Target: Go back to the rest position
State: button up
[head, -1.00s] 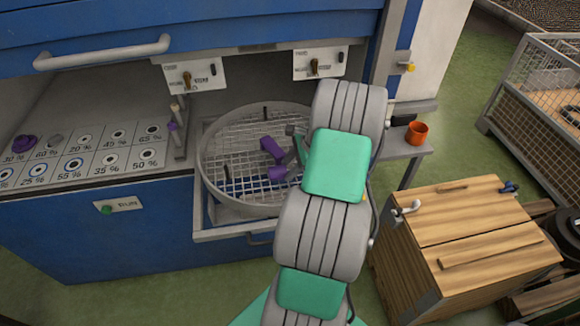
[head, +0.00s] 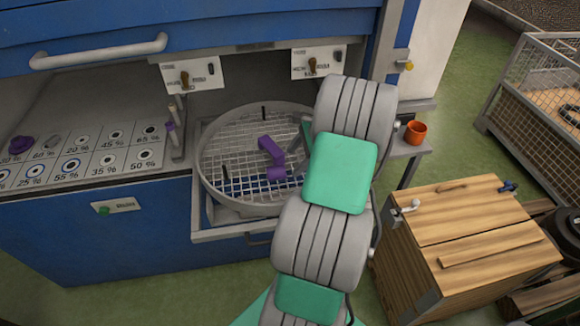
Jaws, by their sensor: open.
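My arm rises through the middle of the head view and bends over the right side of a round wire-mesh turntable basket (head: 208,190). My gripper (head: 297,152) shows only in part beside the arm, over the mesh; it is open, and the arm hides most of it. A purple angled piece (head: 270,152) lies on the mesh just left of my gripper, apart from it.
A panel with percent-marked spots (head: 100,160) is at left, with a purple knob (head: 20,145). An orange cup (head: 415,132) stands on a side shelf. A wooden crate (head: 470,235) and a wire cage (head: 540,90) are at right. Green floor lies between them.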

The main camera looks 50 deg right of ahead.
jog(key=shift+v, duration=1.3)
